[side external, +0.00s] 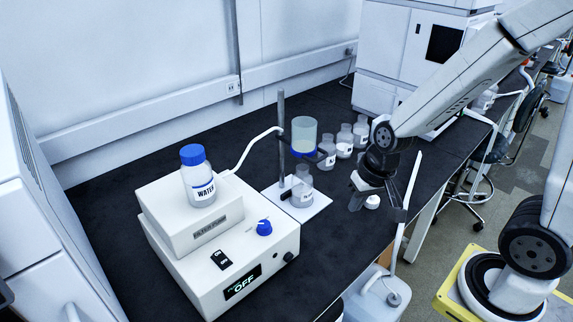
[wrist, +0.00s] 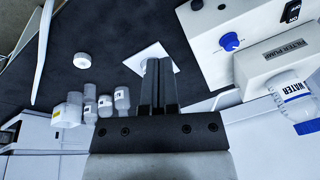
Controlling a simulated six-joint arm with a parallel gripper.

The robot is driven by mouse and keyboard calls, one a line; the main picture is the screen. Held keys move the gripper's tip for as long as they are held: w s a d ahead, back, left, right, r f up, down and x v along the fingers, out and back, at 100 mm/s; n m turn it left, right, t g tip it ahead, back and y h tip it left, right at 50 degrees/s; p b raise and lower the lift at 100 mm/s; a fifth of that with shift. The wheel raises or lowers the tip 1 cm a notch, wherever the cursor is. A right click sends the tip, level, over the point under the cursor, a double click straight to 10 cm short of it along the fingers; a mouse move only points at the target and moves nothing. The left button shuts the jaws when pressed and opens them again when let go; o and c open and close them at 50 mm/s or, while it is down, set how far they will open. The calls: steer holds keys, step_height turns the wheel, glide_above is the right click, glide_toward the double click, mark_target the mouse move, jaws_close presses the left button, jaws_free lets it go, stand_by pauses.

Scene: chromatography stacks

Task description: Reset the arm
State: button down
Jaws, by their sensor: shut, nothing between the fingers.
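My gripper (side external: 378,190) hangs over the front right part of the black bench, to the right of the filter stand. In the wrist view my gripper (wrist: 158,62) has its two dark fingers together with nothing between them. They cover part of the white base plate (wrist: 145,57) of the filter stand. In the side view the stand (side external: 282,140) is upright, holding a clear cup (side external: 304,134) above a small bottle (side external: 302,187). A white cap (side external: 372,202) lies on the bench just below my gripper. It also shows in the wrist view (wrist: 82,60).
The filter pump (side external: 220,240) reads OFF and carries a blue-capped water bottle (side external: 197,178). Several labelled bottles (side external: 344,142) stand behind the filter stand. A white instrument (side external: 385,50) is at the back. A jug (side external: 385,290) sits below the bench's front edge.

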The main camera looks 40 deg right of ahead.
steer(key=n, duration=0.2)
steer(key=s+n+h, duration=0.1)
steer(key=n, duration=0.1)
steer(key=shift+s+r, duration=0.1)
steer(key=shift+r, duration=0.1)
